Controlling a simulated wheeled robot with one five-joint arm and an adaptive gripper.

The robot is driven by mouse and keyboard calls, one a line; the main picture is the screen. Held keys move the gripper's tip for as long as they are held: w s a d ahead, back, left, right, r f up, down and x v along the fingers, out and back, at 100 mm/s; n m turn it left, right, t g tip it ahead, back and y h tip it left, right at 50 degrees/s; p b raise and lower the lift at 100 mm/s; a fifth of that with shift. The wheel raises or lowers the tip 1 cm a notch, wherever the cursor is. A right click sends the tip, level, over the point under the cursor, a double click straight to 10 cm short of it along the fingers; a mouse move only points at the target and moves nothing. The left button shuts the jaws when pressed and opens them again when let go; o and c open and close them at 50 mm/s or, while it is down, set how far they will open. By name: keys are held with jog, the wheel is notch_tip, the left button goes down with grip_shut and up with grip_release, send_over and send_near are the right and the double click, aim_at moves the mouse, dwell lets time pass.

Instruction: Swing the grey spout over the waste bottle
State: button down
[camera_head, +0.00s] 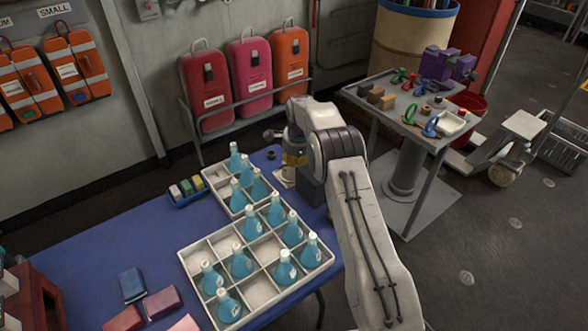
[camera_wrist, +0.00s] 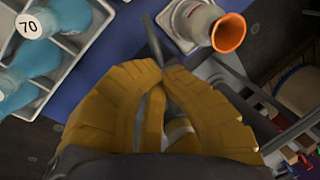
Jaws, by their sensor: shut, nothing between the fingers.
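My gripper (camera_wrist: 168,76) fills the middle of the wrist view, its yellow fingers together and holding nothing. A slim dark grey bar (camera_wrist: 155,38), which looks like the grey spout, runs up from the fingertips. I cannot tell whether they touch it. A whitish bottle with an orange rim (camera_wrist: 230,33), likely the waste bottle, stands on a pale square base right of the bar's upper end. The bar does not overlap its mouth in this view. In the head view my gripper (camera_head: 294,161) is at the table's far right corner, partly hidden by my arm; the spout is unclear there.
The blue table (camera_head: 105,245) carries white divided trays (camera_head: 187,258) of blue flasks (camera_head: 285,268) close left of my gripper. A small blue tray (camera_head: 186,199) holds coloured blocks. A grey cart (camera_head: 376,118) with tools stands to the right.

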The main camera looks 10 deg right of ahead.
jog(key=shift+s+f, duration=0.25)
jog(key=shift+f, duration=0.25)
jog(key=c, duration=1.9)
grip_release()
jog(key=shift+o, duration=1.4)
jog(key=shift+w, duration=0.1)
jog(key=o, duration=0.4)
jog(key=shift+w+r, duration=0.15)
jog(key=shift+r, duration=0.1)
jog(key=v, duration=1.2)
